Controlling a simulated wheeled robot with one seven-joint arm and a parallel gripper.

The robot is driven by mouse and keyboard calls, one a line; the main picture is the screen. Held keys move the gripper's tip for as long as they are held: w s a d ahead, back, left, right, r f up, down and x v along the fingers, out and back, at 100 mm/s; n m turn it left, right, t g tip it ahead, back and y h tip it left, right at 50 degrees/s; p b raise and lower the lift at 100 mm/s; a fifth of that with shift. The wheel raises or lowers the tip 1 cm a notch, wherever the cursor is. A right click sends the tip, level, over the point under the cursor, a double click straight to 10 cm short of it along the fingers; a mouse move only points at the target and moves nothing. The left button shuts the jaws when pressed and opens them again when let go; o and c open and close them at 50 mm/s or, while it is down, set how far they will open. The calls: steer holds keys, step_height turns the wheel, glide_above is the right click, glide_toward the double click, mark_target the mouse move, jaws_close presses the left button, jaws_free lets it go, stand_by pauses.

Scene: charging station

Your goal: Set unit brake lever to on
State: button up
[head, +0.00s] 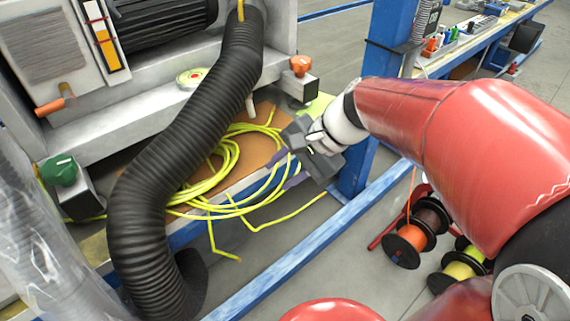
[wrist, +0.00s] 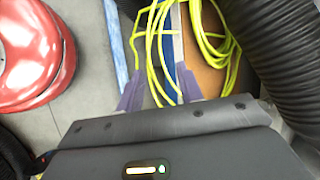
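The unit is a pale grey machine housing (head: 130,125) at the upper left of the head view. A short lever with an orange grip (head: 54,104) sticks out of its front at the left. An orange knob (head: 300,66) sits on a small box at its right corner, and a green knob (head: 60,170) on a box at its lower left. No readable label shows which is the brake lever. My gripper (head: 290,172) is right of the black hose, below the orange knob and apart from all three controls. In the wrist view my gripper (wrist: 158,84) has its fingers apart, seemingly empty.
A thick black corrugated hose (head: 165,150) hangs in front of the unit. Coiled yellow cable (head: 225,165) lies near my gripper on the platform and shows beyond its fingers in the wrist view (wrist: 205,45). A blue post (head: 355,170) stands behind my wrist. Cable spools (head: 405,245) sit right.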

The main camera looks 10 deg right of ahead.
mark_target(247, 102)
steer(key=shift+s, duration=0.2)
